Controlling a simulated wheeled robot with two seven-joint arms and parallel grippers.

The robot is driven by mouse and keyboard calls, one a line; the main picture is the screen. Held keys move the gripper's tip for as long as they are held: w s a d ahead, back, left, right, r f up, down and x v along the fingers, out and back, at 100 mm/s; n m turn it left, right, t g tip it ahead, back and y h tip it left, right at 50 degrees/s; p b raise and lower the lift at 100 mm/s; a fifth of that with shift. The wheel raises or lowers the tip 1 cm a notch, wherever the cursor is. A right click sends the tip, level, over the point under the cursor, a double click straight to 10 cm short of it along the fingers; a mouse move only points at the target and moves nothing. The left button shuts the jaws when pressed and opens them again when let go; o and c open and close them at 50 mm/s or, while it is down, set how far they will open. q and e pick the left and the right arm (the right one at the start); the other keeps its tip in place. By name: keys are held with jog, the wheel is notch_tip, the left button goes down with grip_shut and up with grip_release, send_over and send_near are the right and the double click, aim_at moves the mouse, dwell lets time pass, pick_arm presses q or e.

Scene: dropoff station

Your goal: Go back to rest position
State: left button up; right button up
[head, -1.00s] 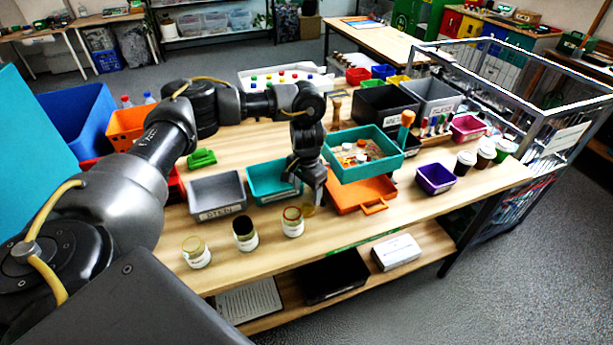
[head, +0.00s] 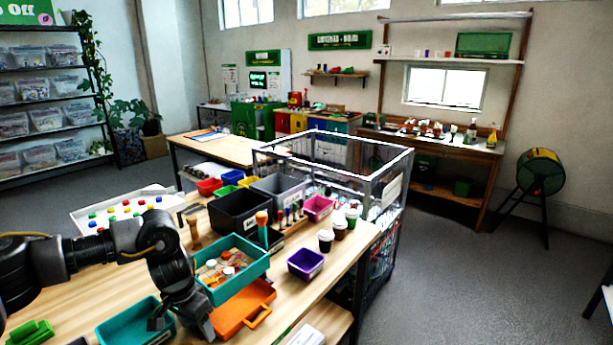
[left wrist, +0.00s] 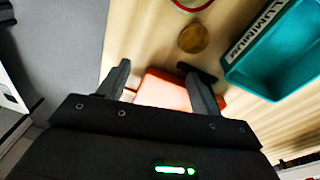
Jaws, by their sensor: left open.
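My left gripper (head: 180,322) is low over the wooden table, beside the orange tray (head: 243,309) and the teal bin of small items (head: 232,267). In the left wrist view its two fingers (left wrist: 160,85) are spread with nothing held between them. The orange tray (left wrist: 168,90) shows beyond and between the fingers. A teal bin with a label (left wrist: 285,50) lies to the right there, and it also shows at the bottom left of the head view (head: 130,325). My right gripper is in neither view.
The table (head: 345,262) holds a black bin (head: 238,212), a purple bin (head: 305,264) and several lidded cups (head: 326,240). A wire cage (head: 385,175) stands at its far right end. Grey floor (head: 450,270) is open to the right.

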pick_arm(q)
jog(key=s+d+f+m+t+h, duration=0.1)
jog(key=d+f+m, duration=0.15)
jog(key=d, duration=0.35)
jog(key=s+d+f+m+h, duration=0.2)
jog(key=d+f, duration=0.2)
jog(key=d, duration=0.3)
jog(key=s+d+r+t+h, duration=0.1)
jog(key=s+d+t+h, duration=0.2)
jog(key=d, duration=0.5)
jog(key=s+d+r+t+h, duration=0.15)
jog(key=s+d, duration=0.25)
jog(key=d, duration=0.4)
jog(key=s+a+f+n+g+y, duration=0.1)
jog(key=s+a+f+n+y, duration=0.35)
jog(key=s+a, duration=0.65)
jog(key=s+a+f+n+g+y, duration=0.2)
jog(key=s+a+f+n+y, duration=0.3)
jog(key=s+a, duration=0.7)
notch_tip(320, 180, down, 28)
jog(key=a+m+h, duration=0.1)
jog(key=m, duration=0.1)
jog(key=s+a+f+g, duration=0.2)
jog(key=s+a+f, duration=0.1)
jog(key=s+f, duration=1.1)
jog(key=shift+s+m+b, duration=0.3)
jog(key=shift+s+b, duration=0.05)
jog(key=shift+s, duration=0.3)
jog(key=shift+a+f, duration=0.1)
